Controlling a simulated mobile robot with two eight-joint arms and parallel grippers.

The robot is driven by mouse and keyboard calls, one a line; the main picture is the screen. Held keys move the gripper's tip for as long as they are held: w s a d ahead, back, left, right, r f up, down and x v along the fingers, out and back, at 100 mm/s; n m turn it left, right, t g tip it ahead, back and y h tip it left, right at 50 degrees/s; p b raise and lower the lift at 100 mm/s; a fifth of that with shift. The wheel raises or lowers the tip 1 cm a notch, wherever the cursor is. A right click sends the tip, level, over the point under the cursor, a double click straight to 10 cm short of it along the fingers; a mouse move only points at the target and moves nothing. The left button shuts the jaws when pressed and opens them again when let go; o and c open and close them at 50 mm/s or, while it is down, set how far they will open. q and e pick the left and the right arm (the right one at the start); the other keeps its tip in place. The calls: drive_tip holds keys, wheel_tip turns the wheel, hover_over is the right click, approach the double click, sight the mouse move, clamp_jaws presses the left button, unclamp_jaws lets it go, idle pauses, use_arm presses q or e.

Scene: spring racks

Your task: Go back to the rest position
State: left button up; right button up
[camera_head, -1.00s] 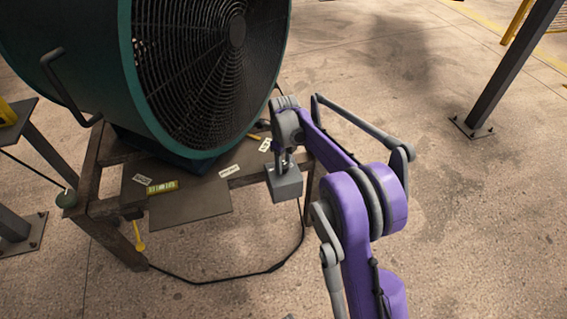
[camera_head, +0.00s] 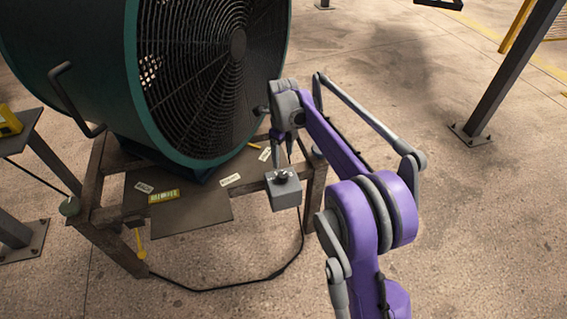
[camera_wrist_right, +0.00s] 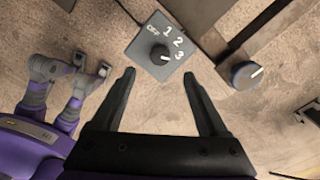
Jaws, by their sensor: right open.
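My right gripper (camera_head: 282,148) is above the grey control box (camera_head: 284,194) at the front right of the fan stand. The box has a dark knob (camera_head: 282,176) on top, and a gap shows between knob and fingers. In the right wrist view the fingers (camera_wrist_right: 160,76) are apart with nothing between them. My left gripper is not seen in the head view.
A large teal fan (camera_head: 130,100) stands on a metal stand (camera_head: 95,215) just left of my right arm. A black cable (camera_head: 215,287) lies on the floor. A dark post (camera_head: 505,75) stands at the right. The floor between arm and post is clear.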

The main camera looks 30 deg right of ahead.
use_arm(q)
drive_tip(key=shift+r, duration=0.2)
use_arm(e)
wheel_tip(320, 180, up, 2)
idle(0.4)
drive_tip(key=s+a+r+n+t, duration=0.25)
drive_tip(key=s+a+n, duration=0.65)
drive_tip(key=s+n, duration=0.45)
drive_tip(key=s+a+f+n+t, duration=0.1)
drive_tip(key=s+a+f+n, duration=0.2)
drive_tip(key=s+n, duration=0.55)
drive_tip(key=s+a+f+n+t, duration=0.1)
drive_tip(key=s+a+f+n, duration=0.25)
drive_tip(key=s+n, duration=0.5)
use_arm(q)
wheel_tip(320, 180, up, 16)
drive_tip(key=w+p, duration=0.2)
drive_tip(key=p, duration=1.2)
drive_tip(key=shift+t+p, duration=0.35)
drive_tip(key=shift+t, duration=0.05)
use_arm(e)
wheel_tip(320, 180, up, 15)
drive_tip(key=w, duration=0.2)
drive_tip(key=shift+d+r+n+t, duration=0.2)
drive_tip(key=shift+d+n+t, duration=0.15)
drive_tip(key=shift+n+t, duration=0.1)
